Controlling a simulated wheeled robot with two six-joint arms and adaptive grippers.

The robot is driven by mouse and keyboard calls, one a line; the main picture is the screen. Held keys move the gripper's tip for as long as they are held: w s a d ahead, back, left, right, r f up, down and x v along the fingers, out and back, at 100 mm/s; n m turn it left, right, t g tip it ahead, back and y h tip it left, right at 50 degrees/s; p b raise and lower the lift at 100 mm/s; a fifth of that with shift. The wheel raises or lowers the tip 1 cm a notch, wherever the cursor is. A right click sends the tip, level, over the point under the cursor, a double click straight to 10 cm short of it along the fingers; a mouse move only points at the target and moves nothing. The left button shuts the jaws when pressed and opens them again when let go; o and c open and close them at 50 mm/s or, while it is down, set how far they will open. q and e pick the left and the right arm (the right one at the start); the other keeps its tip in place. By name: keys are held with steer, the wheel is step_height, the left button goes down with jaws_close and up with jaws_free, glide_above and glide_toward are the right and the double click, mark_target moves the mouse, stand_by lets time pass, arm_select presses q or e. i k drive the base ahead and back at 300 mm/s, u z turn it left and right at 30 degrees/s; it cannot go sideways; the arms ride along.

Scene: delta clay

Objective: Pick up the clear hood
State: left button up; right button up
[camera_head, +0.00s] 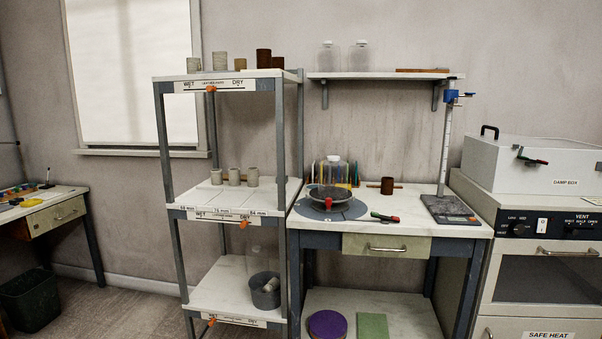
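Several clear, dome-like covers are in view, and I cannot tell which one is the task's hood. One clear cover (335,172) with a pale knob stands at the round dark wheel plate on the worktable. Two more clear covers, a left one (327,57) and a right one (359,57), stand side by side on the wall shelf. A faint clear shape (256,258) shows on the rack's lower shelf, behind a grey pot; its outline is hard to make out. Neither of my grippers is in view.
A rack (281,150) holds small cups on its top and middle shelves. The worktable (440,229) also carries a brown cup (387,185), a red-and-green tool (385,217) and a height stand (446,150). A white damp box (540,165) stands right. Floor shows at lower left.

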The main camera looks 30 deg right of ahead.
mark_target(333, 173)
steer(key=u, duration=0.45)
steer(key=i, duration=1.9)
steer(key=z, duration=0.9)
